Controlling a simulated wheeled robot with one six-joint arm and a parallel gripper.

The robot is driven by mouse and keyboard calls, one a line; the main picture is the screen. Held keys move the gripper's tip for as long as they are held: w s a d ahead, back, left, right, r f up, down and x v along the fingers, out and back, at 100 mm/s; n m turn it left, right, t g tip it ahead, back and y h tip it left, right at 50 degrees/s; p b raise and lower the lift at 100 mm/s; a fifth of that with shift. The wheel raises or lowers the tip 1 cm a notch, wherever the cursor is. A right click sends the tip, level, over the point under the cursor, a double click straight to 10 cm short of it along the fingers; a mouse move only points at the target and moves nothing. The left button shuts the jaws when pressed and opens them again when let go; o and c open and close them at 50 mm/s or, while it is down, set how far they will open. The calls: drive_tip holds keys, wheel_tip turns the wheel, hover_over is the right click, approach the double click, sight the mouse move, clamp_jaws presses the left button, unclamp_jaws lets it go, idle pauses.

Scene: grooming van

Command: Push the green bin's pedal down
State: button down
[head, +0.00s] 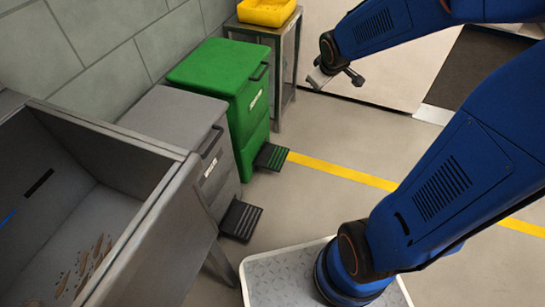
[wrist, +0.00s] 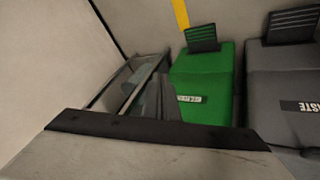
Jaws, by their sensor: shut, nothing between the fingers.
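The green bin (head: 213,68) stands against the tiled wall in the head view, its lid down. Its black ribbed pedal (head: 271,157) sticks out at the foot of its front, just above the floor. In the wrist view the green bin (wrist: 210,73) is right of centre, with its pedal (wrist: 202,38) at the top. My gripper (head: 318,79) is shut and empty. It is up in the air to the right of the green bin, apart from the bin and the pedal. The fingertips are hard to make out in the wrist view.
A grey bin (head: 172,118) with its own pedal (head: 240,219) stands beside the green one. A metal tub (head: 150,262) fills the near left. A metal stand (head: 283,60) holds a yellow tray (head: 266,12) beyond. Floor with a yellow stripe (head: 340,171) is clear before the pedals.

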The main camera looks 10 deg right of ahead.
drive_tip(key=w+f+n+y, duration=0.1)
drive_tip(key=w+f+n, duration=0.2)
drive_tip(key=w+f, duration=0.65)
drive_tip(key=n+t+y, duration=0.1)
drive_tip(key=n+y, duration=0.5)
drive_tip(key=n, duration=0.2)
hover_over(274, 157)
wheel_tip(274, 157, down, 35)
drive_tip(key=shift+d, duration=0.1)
drive_tip(key=shift+f, duration=4.3)
drive_tip(key=shift+f, duration=0.15)
drive_tip(key=shift+f, duration=0.3)
